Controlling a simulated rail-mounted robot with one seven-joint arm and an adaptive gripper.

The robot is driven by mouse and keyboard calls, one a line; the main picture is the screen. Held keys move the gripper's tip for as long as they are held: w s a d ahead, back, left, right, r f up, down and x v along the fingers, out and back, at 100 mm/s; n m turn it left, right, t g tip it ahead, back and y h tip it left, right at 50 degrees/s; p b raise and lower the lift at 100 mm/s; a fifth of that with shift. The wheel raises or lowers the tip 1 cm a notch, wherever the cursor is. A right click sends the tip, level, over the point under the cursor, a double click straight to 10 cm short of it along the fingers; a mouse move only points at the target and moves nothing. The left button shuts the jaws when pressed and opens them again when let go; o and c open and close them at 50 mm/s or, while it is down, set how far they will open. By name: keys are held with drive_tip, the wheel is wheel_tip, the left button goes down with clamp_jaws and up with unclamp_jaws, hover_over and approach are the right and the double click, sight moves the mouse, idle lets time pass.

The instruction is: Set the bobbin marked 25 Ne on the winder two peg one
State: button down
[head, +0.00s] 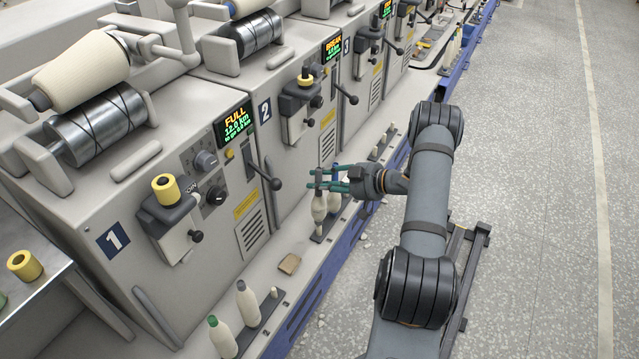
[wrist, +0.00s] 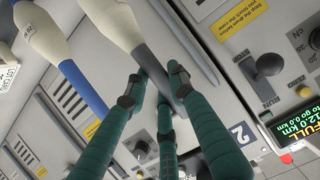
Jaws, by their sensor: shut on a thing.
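My gripper (head: 328,180) is above the front ledge by winder two (head: 265,112). Its teal fingers (wrist: 155,85) are closed around the grey tip (wrist: 158,72) of a cream bobbin (head: 319,206). That bobbin hangs tip toward my gripper, its yarn body (wrist: 108,20) running off the top of the wrist view. A second cream bobbin (head: 335,200) with a blue tip (wrist: 84,88) stands right beside it. The held bobbin's foot is close to the dark peg strip (head: 326,228); I cannot tell whether it is seated on a peg.
At winder one (head: 113,239), a green-tipped bobbin (head: 222,338) and a grey-tipped bobbin (head: 247,304) stand beside a bare peg (head: 274,293). A small brown piece (head: 289,264) lies on the ledge. A black-knobbed lever (head: 270,182) juts from the machine front. The aisle is clear.

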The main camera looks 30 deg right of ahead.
sight(321, 195)
drive_tip(key=shift+f+b, duration=1.95)
drive_tip(key=shift+f, duration=0.45)
drive_tip(key=shift+p, duration=0.35)
drive_tip(key=shift+f+b, duration=0.45)
drive_tip(key=shift+f, duration=0.1)
drive_tip(key=c, duration=1.8)
unclamp_jaws()
drive_tip(key=shift+o, duration=0.2)
drive_tip(key=shift+s+d, duration=0.1)
drive_tip(key=p+v, duration=0.5)
drive_tip(key=v, duration=0.6)
